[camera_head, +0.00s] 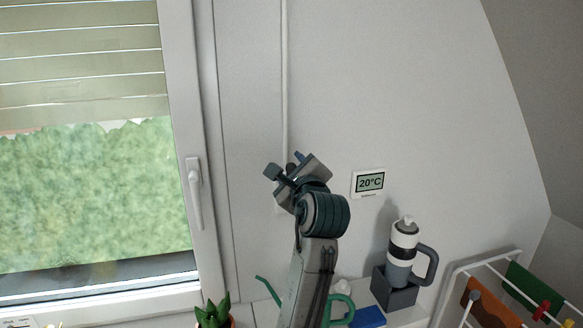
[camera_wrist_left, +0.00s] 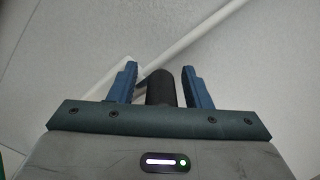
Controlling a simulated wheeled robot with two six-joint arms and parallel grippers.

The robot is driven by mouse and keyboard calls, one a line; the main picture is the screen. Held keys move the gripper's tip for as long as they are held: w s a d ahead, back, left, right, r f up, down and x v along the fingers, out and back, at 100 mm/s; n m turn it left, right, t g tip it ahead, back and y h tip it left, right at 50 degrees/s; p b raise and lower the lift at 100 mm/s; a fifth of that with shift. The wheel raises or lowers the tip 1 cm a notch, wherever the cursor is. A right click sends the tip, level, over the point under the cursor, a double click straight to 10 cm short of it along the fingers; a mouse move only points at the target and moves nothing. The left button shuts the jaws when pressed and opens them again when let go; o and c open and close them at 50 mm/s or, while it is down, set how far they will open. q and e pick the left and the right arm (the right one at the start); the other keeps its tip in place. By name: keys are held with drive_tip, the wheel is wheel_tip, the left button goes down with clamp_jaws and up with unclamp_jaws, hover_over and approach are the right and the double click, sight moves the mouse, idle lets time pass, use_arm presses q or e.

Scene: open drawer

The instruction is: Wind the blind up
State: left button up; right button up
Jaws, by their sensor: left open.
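The slatted blind (camera_head: 80,55) is partly lowered and covers the upper part of the window at the left. A thin white crank rod (camera_head: 285,80) runs down the wall right of the window. My left gripper (camera_head: 288,164) is at the rod's lower end. In the left wrist view, the black crank handle (camera_wrist_left: 160,88) stands between the two open blue fingers (camera_wrist_left: 160,84), with gaps on both sides. The white rod (camera_wrist_left: 195,40) slants behind it. The lower crank is mostly hidden by my gripper in the head view. My right gripper is not in view.
A white window handle (camera_head: 194,195) is left of my arm. A 20°C display (camera_head: 369,183) hangs on the wall to the right. Below stand a bottle (camera_head: 402,250), a plant (camera_head: 213,313) and a drying rack (camera_head: 480,262).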

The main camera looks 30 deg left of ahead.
use_arm(q)
drive_tip(key=shift+s+d+r, duration=0.1)
drive_tip(key=shift+s+r, duration=0.05)
drive_tip(key=shift+s, duration=0.1)
drive_tip(key=shift+c, duration=0.4)
clamp_jaws()
drive_tip(key=shift+s, duration=0.1)
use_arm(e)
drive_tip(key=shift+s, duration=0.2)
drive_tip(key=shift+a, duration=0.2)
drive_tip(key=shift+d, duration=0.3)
